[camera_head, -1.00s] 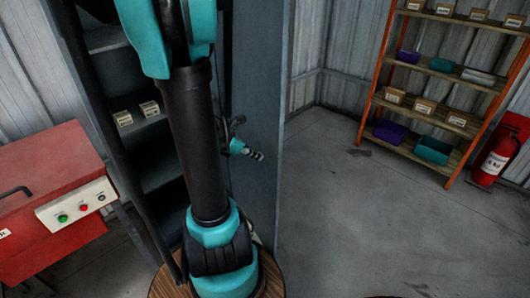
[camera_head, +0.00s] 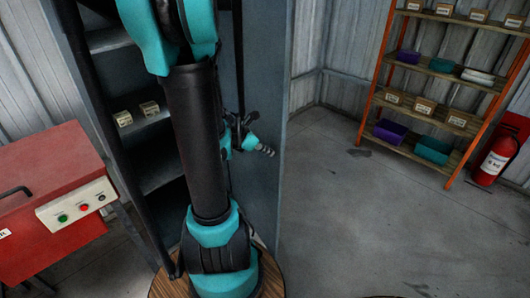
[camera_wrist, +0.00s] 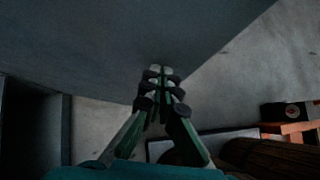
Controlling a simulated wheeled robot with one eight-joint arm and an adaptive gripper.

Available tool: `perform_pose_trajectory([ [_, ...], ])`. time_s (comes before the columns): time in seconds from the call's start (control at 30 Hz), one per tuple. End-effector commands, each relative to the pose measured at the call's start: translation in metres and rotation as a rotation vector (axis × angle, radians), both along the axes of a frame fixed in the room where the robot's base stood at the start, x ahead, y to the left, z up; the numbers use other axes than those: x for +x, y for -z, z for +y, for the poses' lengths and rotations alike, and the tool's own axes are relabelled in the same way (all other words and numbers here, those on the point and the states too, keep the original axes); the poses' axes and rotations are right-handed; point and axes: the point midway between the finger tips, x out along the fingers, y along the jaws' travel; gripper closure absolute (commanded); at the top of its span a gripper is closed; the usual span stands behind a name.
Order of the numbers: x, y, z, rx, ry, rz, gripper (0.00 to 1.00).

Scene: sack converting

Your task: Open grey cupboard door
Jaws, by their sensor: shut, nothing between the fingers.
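The grey cupboard (camera_head: 105,41) stands at the left with its dark shelved inside showing. Its grey door (camera_head: 268,90) stands swung open as a tall panel behind and to the right of my arm. My gripper (camera_head: 268,151) is in front of the door's lower part, its fingers pointing right. In the wrist view my gripper (camera_wrist: 161,72) has its fingertips together with nothing between them. A large grey panel (camera_wrist: 120,35), which looks like the door, fills the top there; whether the fingers touch it I cannot tell. My arm hides part of the cupboard and door.
Two small boxes (camera_head: 149,108) sit on a cupboard shelf. A red machine with buttons (camera_head: 50,185) stands at the left. An orange shelving rack (camera_head: 375,88) and a fire extinguisher (camera_head: 495,157) stand at the right. The concrete floor (camera_head: 350,215) between is clear.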

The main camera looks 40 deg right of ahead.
Motion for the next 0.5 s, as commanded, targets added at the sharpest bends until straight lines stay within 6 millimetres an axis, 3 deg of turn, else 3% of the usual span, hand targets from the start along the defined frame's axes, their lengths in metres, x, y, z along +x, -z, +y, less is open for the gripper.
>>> perform_pose_trajectory([
  [0.5, -0.021, -0.001, -0.086, -0.005, -0.096, 0.002, 1.0],
])
